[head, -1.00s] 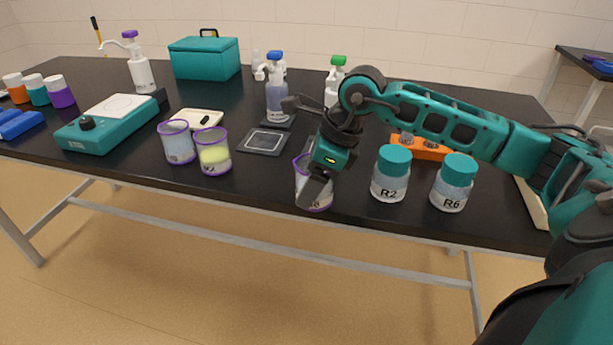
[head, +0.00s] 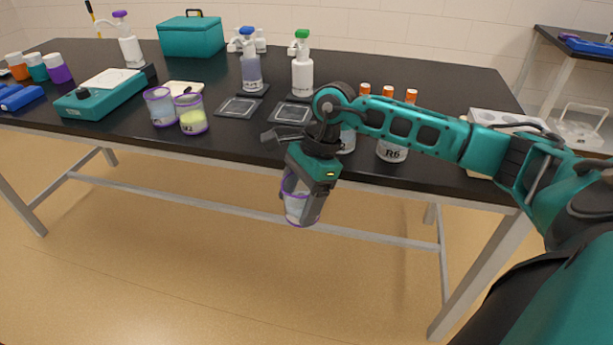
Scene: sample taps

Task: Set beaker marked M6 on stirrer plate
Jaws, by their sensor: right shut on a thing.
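My right gripper (head: 303,192) is shut on a clear beaker (head: 299,211) with a purple rim. It holds the beaker in front of the table's front edge, below the tabletop level. The gripper covers part of the beaker, and its marking cannot be read here. The stirrer plate (head: 88,101) is a teal box with a dark knob and a bare white top (head: 112,77), at the left of the table. Two more purple-rimmed beakers stand to its right: one with pale bluish contents (head: 160,109) and one with yellow contents (head: 193,120). My left gripper is not in view.
A blue-topped bottle (head: 251,72) and a green-topped bottle (head: 302,76) stand on the black table, behind flat dark pads (head: 240,107). A jar marked R6 (head: 392,152) is near the right front edge. A teal case (head: 192,38) stands at the back.

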